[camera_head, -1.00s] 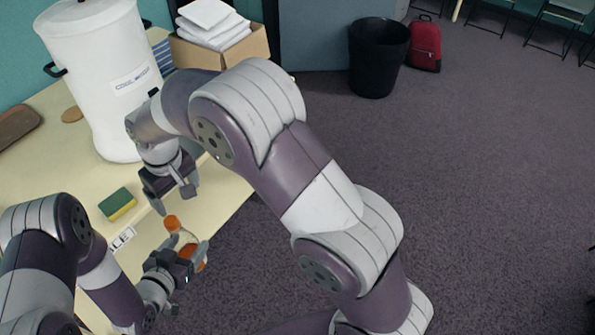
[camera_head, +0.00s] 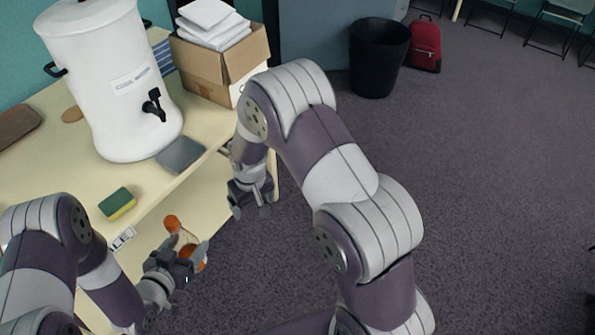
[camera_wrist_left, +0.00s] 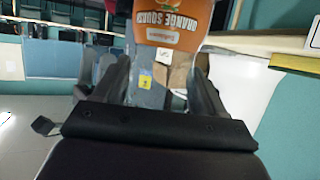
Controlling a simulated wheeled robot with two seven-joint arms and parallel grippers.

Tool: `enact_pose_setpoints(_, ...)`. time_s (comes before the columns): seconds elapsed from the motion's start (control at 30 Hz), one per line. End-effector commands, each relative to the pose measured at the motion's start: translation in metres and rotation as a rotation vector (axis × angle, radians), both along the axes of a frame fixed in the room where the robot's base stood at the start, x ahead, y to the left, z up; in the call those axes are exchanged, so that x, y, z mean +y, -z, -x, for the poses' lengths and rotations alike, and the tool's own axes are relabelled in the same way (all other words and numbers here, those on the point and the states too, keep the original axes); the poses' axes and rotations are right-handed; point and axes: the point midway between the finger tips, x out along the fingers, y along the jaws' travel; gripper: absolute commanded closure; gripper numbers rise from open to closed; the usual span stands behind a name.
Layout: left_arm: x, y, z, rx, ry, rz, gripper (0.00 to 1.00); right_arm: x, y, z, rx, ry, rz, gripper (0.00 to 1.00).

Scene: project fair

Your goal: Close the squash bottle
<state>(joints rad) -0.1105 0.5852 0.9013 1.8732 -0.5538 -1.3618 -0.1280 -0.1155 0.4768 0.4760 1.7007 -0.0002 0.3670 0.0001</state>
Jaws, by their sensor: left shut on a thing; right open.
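The squash bottle (camera_head: 188,240) is clear with orange liquid low inside. It is held in front of the table edge, tilted toward the upper left. An orange cap (camera_head: 171,222) shows at its top end; I cannot tell how tightly it sits. My left gripper (camera_head: 187,251) is shut around the bottle's body. In the left wrist view, the bottle's orange squash label (camera_wrist_left: 172,22) shows beyond the fingers; the cap is out of that view. My right gripper (camera_head: 250,209) is open and empty, to the right of the bottle and apart from it, beside the table.
The table (camera_head: 60,155) holds a white water urn (camera_head: 115,95) with a black tap, a grey drip tray (camera_head: 181,155), a green and yellow sponge (camera_head: 118,204) and a cardboard box (camera_head: 205,82) with white cloths. A black bin (camera_head: 375,60) stands on open carpet.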

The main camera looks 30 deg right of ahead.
Motion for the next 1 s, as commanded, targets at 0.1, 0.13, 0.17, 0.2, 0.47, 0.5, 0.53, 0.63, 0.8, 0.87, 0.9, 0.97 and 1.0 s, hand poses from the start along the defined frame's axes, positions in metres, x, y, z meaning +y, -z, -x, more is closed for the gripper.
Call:
enact_pose_setpoints(0.1,0.000,0.000,0.000,-0.001,0.000,0.001,1.00,-0.020,0.011,0.010,0.003,0.047,0.001,0.13)
enact_pose_setpoints(0.13,0.000,0.000,0.000,-0.001,0.000,0.001,1.00,-0.025,0.013,0.012,0.002,0.059,0.000,0.13)
enact_pose_setpoints(0.17,0.000,0.000,0.000,-0.001,0.000,0.001,1.00,-0.030,0.015,0.015,0.002,0.072,0.001,0.13)
enact_pose_setpoints(0.2,0.000,0.000,0.000,-0.001,0.000,0.001,1.00,-0.038,0.017,0.015,0.001,0.093,0.000,0.13)
enact_pose_setpoints(0.47,0.000,-0.031,0.000,-0.001,0.000,0.001,1.00,-0.078,-0.017,0.013,-0.001,0.196,0.000,0.13)
enact_pose_setpoints(0.5,0.000,-0.035,0.000,-0.001,0.000,0.001,1.00,-0.083,-0.023,0.012,-0.001,0.209,0.000,0.13)
enact_pose_setpoints(0.53,0.000,-0.038,0.000,-0.001,0.000,0.001,1.00,-0.087,-0.027,0.011,-0.001,0.221,0.000,0.13)
enact_pose_setpoints(0.63,0.000,-0.046,0.000,-0.001,0.000,0.001,1.00,-0.099,-0.039,0.009,0.000,0.252,0.000,0.13)
enact_pose_setpoints(0.8,0.000,-0.055,0.000,0.000,0.000,0.000,1.00,-0.114,-0.053,0.008,0.001,0.286,0.000,0.13)
enact_pose_setpoints(0.87,0.000,-0.056,0.000,0.000,0.000,0.000,1.00,-0.117,-0.055,0.008,0.001,0.293,0.000,0.13)
enact_pose_setpoints(0.9,0.000,-0.057,0.000,0.000,0.000,0.000,1.00,-0.118,-0.056,0.008,0.001,0.296,0.000,0.13)
enact_pose_setpoints(0.97,0.000,-0.057,0.000,-0.001,0.000,0.001,1.00,-0.120,-0.057,0.008,0.000,0.299,0.000,0.13)
enact_pose_setpoints(1.0,0.000,-0.057,0.000,-0.001,0.000,0.001,1.00,-0.120,-0.057,0.008,0.000,0.300,0.000,0.13)
